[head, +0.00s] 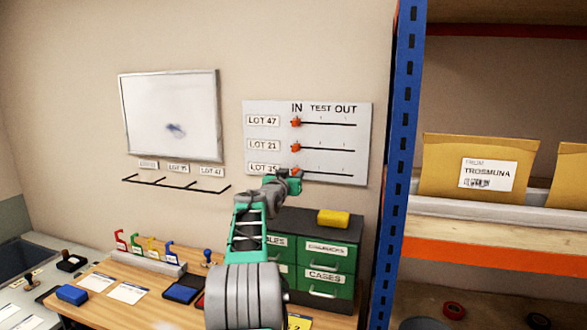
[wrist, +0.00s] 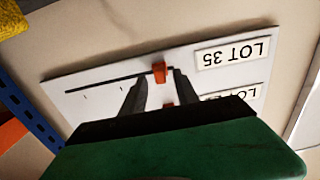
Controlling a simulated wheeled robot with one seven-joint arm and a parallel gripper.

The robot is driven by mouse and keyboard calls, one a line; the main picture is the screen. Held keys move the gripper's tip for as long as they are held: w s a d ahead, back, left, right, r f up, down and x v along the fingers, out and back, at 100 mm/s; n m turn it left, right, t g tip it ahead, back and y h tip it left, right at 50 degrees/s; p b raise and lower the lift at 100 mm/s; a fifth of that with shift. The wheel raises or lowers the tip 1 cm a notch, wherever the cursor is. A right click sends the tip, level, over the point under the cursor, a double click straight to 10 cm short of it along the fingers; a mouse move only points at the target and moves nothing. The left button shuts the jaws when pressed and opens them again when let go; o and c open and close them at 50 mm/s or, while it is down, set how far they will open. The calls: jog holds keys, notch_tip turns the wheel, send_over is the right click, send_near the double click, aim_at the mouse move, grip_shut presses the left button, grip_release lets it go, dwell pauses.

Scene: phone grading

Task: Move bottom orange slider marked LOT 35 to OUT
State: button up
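A grey board (head: 362,112) on the wall has three horizontal slots under the words IN, TEST and OUT. The bottom orange slider shows at the IN end of its slot in the wrist view (wrist: 159,72), where the LOT 35 label (wrist: 231,53) appears upside down. My gripper (wrist: 159,79) is open, with its two fingers apart on either side of this slider; I cannot tell whether they touch it. In the head view my gripper (head: 293,177) is at the board's lower part and partly covers the bottom label and slider.
The LOT 47 slider (head: 295,122) and LOT 21 slider (head: 295,147) are at IN above. A green drawer cabinet (head: 330,262) with a yellow block (head: 333,218) stands below. A blue shelf post (head: 396,150) rises right of the board. The bottom slot toward OUT looks clear.

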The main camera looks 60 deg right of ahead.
jog(key=shift+w+d, duration=0.15)
jog(key=shift+d, duration=0.5)
jog(key=shift+c, duration=0.3)
grip_shut()
dwell(0.6)
